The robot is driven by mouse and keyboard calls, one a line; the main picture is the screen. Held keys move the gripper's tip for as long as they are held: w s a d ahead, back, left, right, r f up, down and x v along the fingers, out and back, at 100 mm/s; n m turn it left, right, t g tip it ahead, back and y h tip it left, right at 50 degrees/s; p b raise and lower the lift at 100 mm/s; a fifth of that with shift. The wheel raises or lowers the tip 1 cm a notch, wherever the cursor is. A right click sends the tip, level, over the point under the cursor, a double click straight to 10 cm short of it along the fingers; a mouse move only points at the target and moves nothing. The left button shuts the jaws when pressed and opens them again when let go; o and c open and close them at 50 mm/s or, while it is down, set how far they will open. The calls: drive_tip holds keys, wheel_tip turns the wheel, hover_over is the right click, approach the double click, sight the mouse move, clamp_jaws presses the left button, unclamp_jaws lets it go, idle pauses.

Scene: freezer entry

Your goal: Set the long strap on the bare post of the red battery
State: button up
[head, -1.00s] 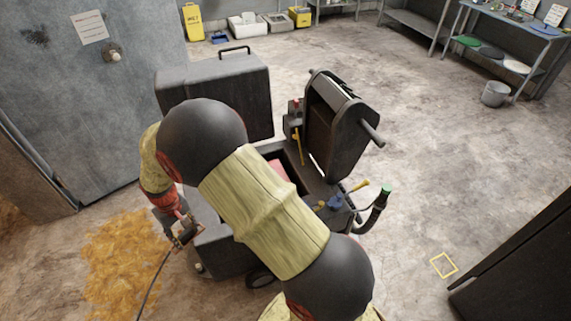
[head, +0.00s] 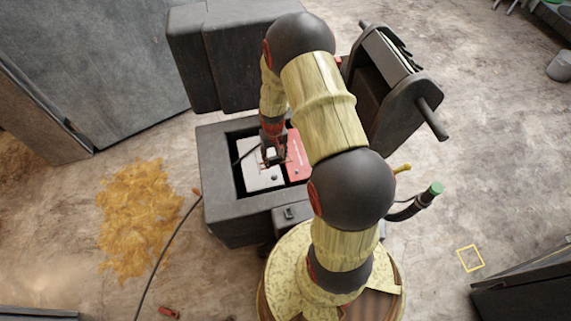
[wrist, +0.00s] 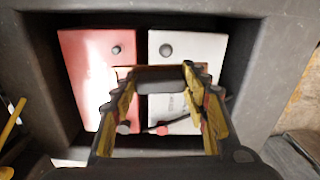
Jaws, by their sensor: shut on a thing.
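The red battery (wrist: 84,70) sits beside the white battery (wrist: 200,50) in a dark well. In the wrist view it has a bare-looking dark post (wrist: 117,49) at its far end and another post (wrist: 124,127) at its near end. It also shows in the head view (head: 298,160). My gripper (wrist: 165,85) is over the two batteries, shut on what looks like the long strap, a thin brown strip (wrist: 124,71) mostly hidden by the jaws. I cannot tell whether the strap touches a post. In the head view my gripper (head: 270,155) reaches down into the well.
The well's dark rim (head: 218,185) surrounds the batteries closely. A black cable (head: 160,260) lies on the floor to the left, its orange end by the cart. A raised dark panel (head: 385,90) stands on the right. A yellow-brown stain (head: 140,215) marks the floor.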

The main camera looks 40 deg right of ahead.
sight(286, 162)
drive_tip(key=shift+m, duration=0.4)
drive_tip(key=s+d+f, duration=0.2)
drive_tip(key=shift+d+f, duration=0.25)
drive_tip(key=shift+f, duration=0.1)
drive_tip(key=shift+s+d+f+b, duration=0.25)
drive_tip(key=shift+s+d+b, duration=0.05)
drive_tip(key=shift+s, duration=0.1)
drive_tip(key=shift+a+f+b, duration=0.1)
drive_tip(key=shift+f+b, duration=1.1)
drive_tip(key=shift+f, duration=0.8)
drive_tip(key=shift+f+b, duration=0.7)
drive_tip(key=shift+f, duration=0.65)
drive_tip(key=o, duration=1.1)
drive_tip(key=shift+o, duration=0.6)
wheel_tip(286, 162, up, 12)
